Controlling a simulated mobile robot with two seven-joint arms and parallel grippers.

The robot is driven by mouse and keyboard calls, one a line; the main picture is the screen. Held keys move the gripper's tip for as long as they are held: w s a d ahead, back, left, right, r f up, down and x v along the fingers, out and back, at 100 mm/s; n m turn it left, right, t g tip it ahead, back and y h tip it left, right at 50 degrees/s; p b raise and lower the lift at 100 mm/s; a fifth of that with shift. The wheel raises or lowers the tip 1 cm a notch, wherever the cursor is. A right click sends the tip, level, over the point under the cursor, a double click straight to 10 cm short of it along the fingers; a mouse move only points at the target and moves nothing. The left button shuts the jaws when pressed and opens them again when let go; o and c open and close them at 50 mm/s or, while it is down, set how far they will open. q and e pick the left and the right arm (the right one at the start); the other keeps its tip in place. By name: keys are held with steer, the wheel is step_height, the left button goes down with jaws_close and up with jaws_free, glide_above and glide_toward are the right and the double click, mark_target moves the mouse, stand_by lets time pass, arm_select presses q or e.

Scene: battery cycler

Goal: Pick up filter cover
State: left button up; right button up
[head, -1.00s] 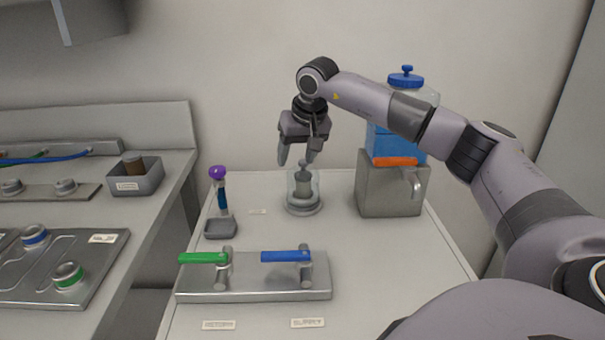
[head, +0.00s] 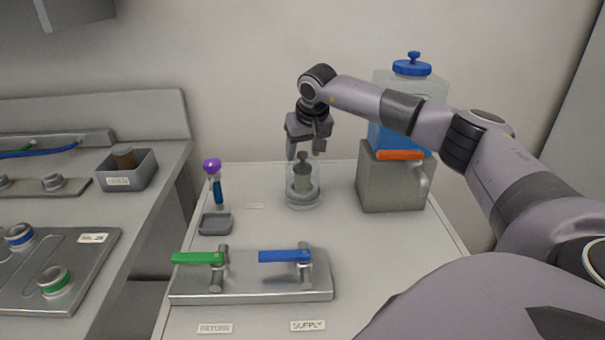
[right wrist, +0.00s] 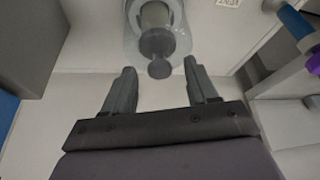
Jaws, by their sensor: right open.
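The filter unit stands at the back middle of the white bench in the head view, a clear cup on a round base. A grey knobbed piece that looks like the filter cover (head: 303,181) shows at this cup; whether it sits inside or on it is hard to tell. In the right wrist view the cover's knob (right wrist: 159,69) points toward my jaws. My right gripper (head: 306,151) is open and empty close above the knob. In the wrist view its fingertips (right wrist: 160,68) are on either side of the knob, apart from it. My left gripper is not in view.
A grey box with a blue-lidded tank (head: 411,68) stands right of the filter. A purple-topped tube (head: 212,166) and small grey tray (head: 215,224) are at left. A valve plate (head: 250,289) with green and blue handles lies in front. Clear bench lies at right front.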

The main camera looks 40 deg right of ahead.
steer(key=shift+f, duration=0.15)
jaws_close()
